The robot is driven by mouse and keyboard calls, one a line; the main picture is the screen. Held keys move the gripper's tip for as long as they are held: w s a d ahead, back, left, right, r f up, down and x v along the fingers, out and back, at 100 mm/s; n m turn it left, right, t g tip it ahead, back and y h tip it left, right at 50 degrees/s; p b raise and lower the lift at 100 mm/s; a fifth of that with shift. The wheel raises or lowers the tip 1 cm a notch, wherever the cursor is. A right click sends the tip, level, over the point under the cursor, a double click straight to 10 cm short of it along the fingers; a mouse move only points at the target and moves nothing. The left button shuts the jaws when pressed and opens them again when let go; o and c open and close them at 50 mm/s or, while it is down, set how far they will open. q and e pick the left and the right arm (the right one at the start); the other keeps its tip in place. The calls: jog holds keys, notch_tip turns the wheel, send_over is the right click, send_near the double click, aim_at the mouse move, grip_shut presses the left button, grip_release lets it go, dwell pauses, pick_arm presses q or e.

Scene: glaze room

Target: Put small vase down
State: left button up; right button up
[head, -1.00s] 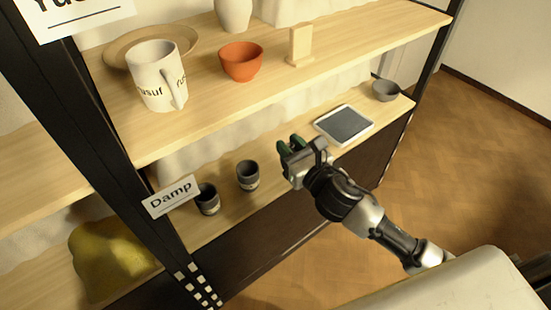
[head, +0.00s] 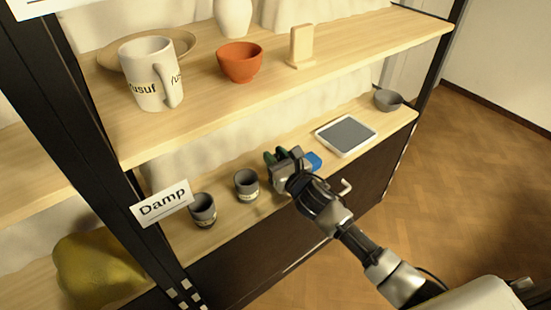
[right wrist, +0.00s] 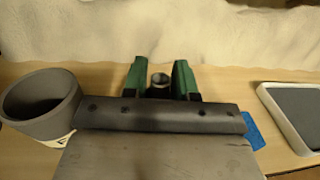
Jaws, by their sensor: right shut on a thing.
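My right gripper (head: 283,160) is over the lower shelf, right of two dark cups. Its green fingers (right wrist: 160,82) are shut on the small vase (right wrist: 159,78), whose small round grey mouth shows between them in the right wrist view. The gripper hides the vase in the head view, and I cannot tell whether its base touches the shelf. The lower shelf (head: 300,140) is pale wood. My left gripper is not in view.
Two dark cups (head: 246,185) (head: 203,209) stand left of the gripper. A blue thing (head: 313,161), a tablet-like device (head: 346,135) and a grey bowl (head: 387,100) are to its right. The upper shelf holds a mug (head: 150,75) and an orange bowl (head: 240,62). A "Damp" sign (head: 162,204) hangs left.

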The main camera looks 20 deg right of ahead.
jog(key=o, duration=0.9)
jog(key=shift+f, duration=0.1)
jog(key=shift+s, duration=0.1)
